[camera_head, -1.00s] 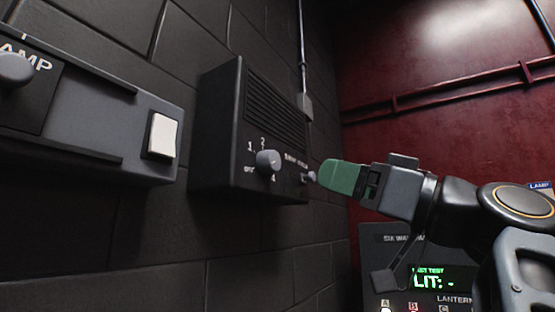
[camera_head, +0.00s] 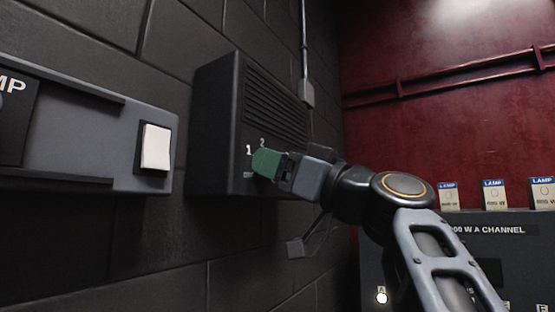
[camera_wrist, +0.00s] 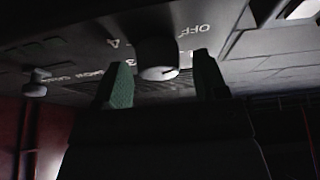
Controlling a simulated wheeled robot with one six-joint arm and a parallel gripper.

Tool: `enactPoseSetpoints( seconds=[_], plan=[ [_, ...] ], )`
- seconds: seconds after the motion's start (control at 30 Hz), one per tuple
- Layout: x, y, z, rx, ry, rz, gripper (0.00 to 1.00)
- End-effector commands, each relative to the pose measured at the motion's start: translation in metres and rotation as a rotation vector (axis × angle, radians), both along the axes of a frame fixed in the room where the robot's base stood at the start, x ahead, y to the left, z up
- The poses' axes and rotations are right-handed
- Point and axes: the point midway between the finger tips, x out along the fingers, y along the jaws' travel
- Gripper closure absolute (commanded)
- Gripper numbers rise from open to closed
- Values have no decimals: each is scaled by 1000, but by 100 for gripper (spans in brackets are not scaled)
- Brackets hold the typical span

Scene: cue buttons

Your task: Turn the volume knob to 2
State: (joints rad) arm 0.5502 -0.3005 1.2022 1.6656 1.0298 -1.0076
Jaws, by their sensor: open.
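The volume knob, a round grey dial (camera_wrist: 158,60), shows in the wrist view between the two green fingers of my gripper (camera_wrist: 160,88). The fingers are apart, with a gap visible on each side of it. Printed marks "OFF" and "4" are beside the dial; the wrist view is upside down. In the head view my gripper (camera_head: 265,163) is at the front of the black speaker box (camera_head: 222,120) and hides the dial. The numerals 1 and 2 show just above the green fingertips. Where the dial points is hard to tell.
A smaller knob (camera_wrist: 36,84) sits on the same panel. A white rocker switch (camera_head: 156,147) is on the grey wall panel at left. A dark console (camera_head: 480,245) with several lamp boxes (camera_head: 494,195) stands at right.

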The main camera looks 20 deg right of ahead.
Motion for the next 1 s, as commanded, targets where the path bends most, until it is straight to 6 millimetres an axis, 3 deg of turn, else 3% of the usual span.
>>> enactPoseSetpoints(
  seconds=[0.33,0.83,1.0],
  plan=[
    [2,1,0,0,0,0,34],
    [1,1,0,0,0,0,81],
    [1,1,0,9,7,1,81]
  ],
)
